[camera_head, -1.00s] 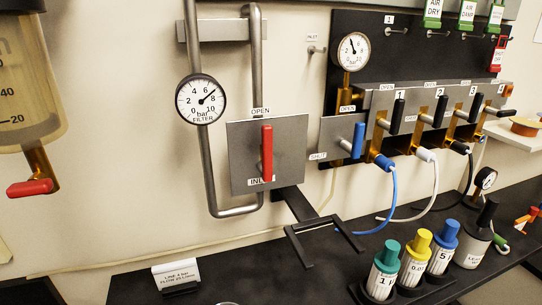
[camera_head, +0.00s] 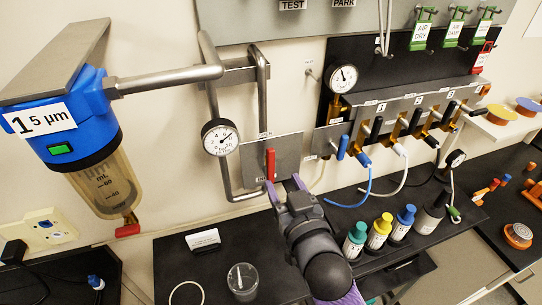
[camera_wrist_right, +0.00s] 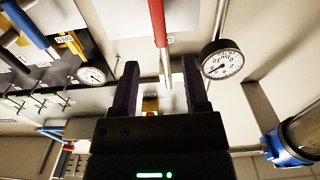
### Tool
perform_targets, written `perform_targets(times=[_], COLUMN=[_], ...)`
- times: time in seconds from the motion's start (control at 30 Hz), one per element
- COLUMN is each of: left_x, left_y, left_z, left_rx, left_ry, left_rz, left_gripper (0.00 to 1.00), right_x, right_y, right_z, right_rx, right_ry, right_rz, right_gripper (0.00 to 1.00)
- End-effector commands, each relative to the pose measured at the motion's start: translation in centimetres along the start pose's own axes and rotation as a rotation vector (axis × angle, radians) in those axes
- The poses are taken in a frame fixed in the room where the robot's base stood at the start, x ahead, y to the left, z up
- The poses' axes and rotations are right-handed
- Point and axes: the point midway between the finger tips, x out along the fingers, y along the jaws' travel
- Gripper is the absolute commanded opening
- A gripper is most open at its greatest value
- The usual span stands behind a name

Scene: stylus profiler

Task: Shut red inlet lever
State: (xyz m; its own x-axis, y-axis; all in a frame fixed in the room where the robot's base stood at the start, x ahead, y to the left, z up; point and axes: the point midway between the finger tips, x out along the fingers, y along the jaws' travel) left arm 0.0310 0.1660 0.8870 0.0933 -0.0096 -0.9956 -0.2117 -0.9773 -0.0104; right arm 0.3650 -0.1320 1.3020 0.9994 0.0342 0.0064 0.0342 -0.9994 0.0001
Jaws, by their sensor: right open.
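The red inlet lever (camera_head: 271,163) stands upright on its grey metal plate (camera_head: 289,148), below the OPEN label (camera_head: 264,135). My right gripper (camera_head: 284,187) is open, just below and in front of the lever, and hides the plate's lower edge. In the right wrist view, the red lever (camera_wrist_right: 158,25) comes down from the top edge, with its bare metal part reaching between the two dark fingers of the open gripper (camera_wrist_right: 161,75). I cannot tell whether a finger touches it. My left gripper is not in view.
A blue lever (camera_head: 342,147) stands close to the right of the plate. A filter gauge (camera_head: 220,137) and pipe (camera_head: 214,105) are to its left. Several capped bottles (camera_head: 379,232) stand right of my arm; a clear beaker (camera_head: 242,280) stands left.

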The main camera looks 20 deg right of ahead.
Motion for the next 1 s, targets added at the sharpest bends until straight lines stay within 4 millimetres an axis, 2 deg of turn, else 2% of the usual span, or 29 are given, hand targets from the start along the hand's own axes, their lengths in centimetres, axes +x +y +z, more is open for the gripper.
perform_targets(times=[0.1, 0.3, 0.47, 0.7, 0.9, 1.0], left_x=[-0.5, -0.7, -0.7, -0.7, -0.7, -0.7], left_y=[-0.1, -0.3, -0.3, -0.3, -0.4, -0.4], left_z=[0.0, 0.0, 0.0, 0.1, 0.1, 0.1], left_rx=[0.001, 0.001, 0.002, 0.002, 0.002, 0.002], left_ry=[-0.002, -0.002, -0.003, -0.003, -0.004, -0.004], left_rz=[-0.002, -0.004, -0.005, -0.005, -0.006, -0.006], left_gripper=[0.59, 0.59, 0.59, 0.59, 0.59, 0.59], right_x=[3.1, 6.7, 7.9, 8.0, 8.0, 8.0], right_y=[0.0, 0.0, 0.0, 0.0, 0.0, 0.0], right_z=[-0.2, 0.0, 0.1, 0.1, 0.1, 0.1], right_rx=[0.000, 0.000, 0.001, 0.001, 0.001, 0.000], right_ry=[0.002, -0.002, -0.004, -0.005, -0.005, -0.005], right_rz=[0.000, 0.000, 0.000, 0.000, 0.000, 0.000], right_gripper=[0.59, 0.59, 0.59, 0.59, 0.16, 0.00])
